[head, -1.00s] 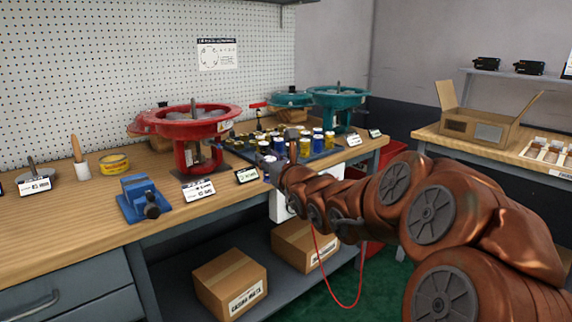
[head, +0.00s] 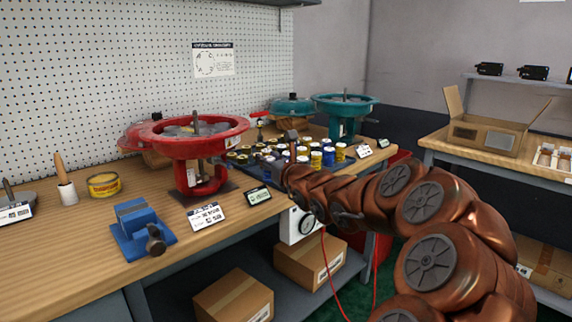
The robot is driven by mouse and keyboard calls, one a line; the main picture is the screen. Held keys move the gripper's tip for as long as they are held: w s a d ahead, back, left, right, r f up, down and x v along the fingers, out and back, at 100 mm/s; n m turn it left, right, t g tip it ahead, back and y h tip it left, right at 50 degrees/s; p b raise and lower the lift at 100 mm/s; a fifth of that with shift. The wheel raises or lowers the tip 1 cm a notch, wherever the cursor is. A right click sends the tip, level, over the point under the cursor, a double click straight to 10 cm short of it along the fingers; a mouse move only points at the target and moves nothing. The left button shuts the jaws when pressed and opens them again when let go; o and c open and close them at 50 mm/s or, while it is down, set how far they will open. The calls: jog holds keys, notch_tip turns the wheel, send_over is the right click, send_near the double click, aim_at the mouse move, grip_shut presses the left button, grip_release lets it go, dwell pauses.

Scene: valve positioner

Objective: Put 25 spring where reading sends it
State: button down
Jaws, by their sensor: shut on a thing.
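My gripper (head: 291,158) is at the end of my copper-coloured arm, over the front of the dark spring tray (head: 252,171). It is small and partly hidden by my wrist. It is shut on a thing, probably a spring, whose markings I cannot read. Several springs with yellow, blue and white colours (head: 328,156) stand in the tray. A red actuator housing (head: 214,146) stands open to the left of the tray, with a rod upright in its middle. A teal housing (head: 358,103) stands behind to the right. A small display (head: 258,196) stands at the bench front; its reading is too small to read.
A blue vise (head: 140,228), a yellow tin (head: 104,185) and a wooden-handled tool (head: 63,180) are on the bench at left. A white box with a dial (head: 306,224) hangs below the front edge. An open carton (head: 492,134) is on the right bench.

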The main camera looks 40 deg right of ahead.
jog(key=d, duration=0.3)
jog(key=w+d+p, duration=0.1)
jog(key=d, duration=0.2)
jog(key=w+d+f+p, duration=0.1)
jog(key=d, duration=0.2)
jog(key=shift+a+f+b, duration=0.1)
jog(key=shift+f+b, duration=0.4)
jog(key=shift+f, duration=1.15)
jog(key=shift+f, duration=0.2)
jog(key=c, duration=0.8)
grip_release()
jog(key=shift+o, duration=0.2)
jog(key=shift+r, duration=0.15)
jog(key=shift+s, duration=0.15)
jog(key=v, duration=1.1)
jog(key=shift+s+p, duration=0.3)
jog(key=shift+a, duration=0.1)
